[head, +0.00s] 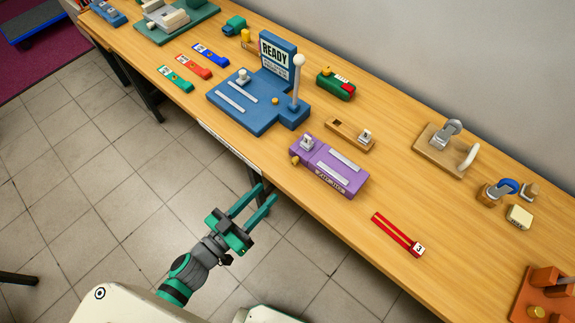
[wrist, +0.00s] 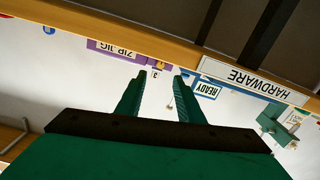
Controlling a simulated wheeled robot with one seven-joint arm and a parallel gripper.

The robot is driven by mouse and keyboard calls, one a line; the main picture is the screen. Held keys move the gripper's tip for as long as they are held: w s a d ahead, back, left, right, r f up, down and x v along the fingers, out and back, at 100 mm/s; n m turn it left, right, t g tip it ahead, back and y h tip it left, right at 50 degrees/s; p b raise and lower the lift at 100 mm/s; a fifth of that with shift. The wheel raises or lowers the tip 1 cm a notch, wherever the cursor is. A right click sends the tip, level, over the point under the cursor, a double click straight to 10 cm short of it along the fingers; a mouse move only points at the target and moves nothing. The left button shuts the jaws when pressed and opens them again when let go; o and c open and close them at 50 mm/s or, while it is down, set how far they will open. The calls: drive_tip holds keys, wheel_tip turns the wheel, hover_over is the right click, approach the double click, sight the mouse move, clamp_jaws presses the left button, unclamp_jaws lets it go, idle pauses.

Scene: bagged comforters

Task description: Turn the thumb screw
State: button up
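A small brass knob (head: 295,160), which looks like a thumb screw, sticks out from the left end of the purple zip jig (head: 316,178) on the bench. In the wrist view, which is upside down, the brass knob (wrist: 160,65) shows beyond my fingertips, beside the purple jig (wrist: 104,45). My gripper (head: 267,193) is in front of the bench edge, over the floor and short of the jig. Its two green fingers are apart with nothing between them; they also show in the wrist view (wrist: 161,74).
The wooden bench (head: 290,200) runs diagonally. A blue fixture (head: 255,105) with a READY sign and white-balled post stands left of the jig. A wooden block (head: 350,134) sits behind it, red zip strips (head: 398,234) to its right. An orange fixture (head: 540,292) is at lower right.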

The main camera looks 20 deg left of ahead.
sight(292, 163)
drive_tip(key=x, duration=1.1)
drive_tip(key=shift+w+a+r, duration=0.2)
drive_tip(key=shift+w+r, duration=0.15)
clamp_jaws()
